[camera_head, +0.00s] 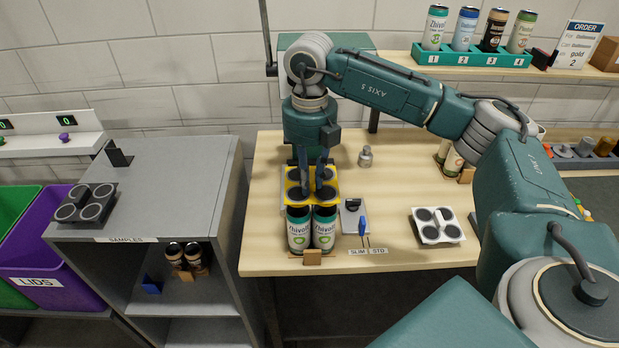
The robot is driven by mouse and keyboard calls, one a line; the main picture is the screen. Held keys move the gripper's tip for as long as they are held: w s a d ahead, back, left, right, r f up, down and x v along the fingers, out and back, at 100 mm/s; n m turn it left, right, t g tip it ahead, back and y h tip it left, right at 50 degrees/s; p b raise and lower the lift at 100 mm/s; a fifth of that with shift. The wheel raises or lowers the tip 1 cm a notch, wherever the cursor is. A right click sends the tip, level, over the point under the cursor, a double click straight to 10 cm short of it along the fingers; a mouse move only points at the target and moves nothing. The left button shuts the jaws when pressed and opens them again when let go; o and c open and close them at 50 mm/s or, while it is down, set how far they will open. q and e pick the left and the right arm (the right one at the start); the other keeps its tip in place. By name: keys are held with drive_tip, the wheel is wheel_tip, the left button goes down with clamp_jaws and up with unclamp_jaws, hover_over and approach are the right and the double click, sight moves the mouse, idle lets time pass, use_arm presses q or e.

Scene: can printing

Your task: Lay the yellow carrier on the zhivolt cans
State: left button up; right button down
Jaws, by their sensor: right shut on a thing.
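The yellow carrier (327,197) is a flat plate with dark round openings, over the tops of the zhivolt cans on the wooden table. Two white and green zhivolt cans show in front, the left can (298,232) and the right can (324,230), both upright. My right gripper (319,190) points down at the carrier's middle and is shut on it. Its fingers hide part of the carrier. I cannot tell whether the carrier rests fully on the can tops. My left gripper is not in view.
A white carrier with dark rings (437,228) lies right of the cans. A small metal weight (365,157) stands behind, and a gauge with a blue handle (355,218) lies beside the cans. A grey samples shelf (180,185) stands left.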

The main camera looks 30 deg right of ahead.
drive_tip(key=shift+f, duration=0.2)
drive_tip(key=shift+f+b, duration=1.25)
drive_tip(key=shift+f, duration=0.2)
drive_tip(key=c, duration=1.5)
unclamp_jaws()
drive_tip(key=shift+r, duration=0.1)
wheel_tip(320, 180, up, 12)
drive_tip(key=shift+f, duration=0.1)
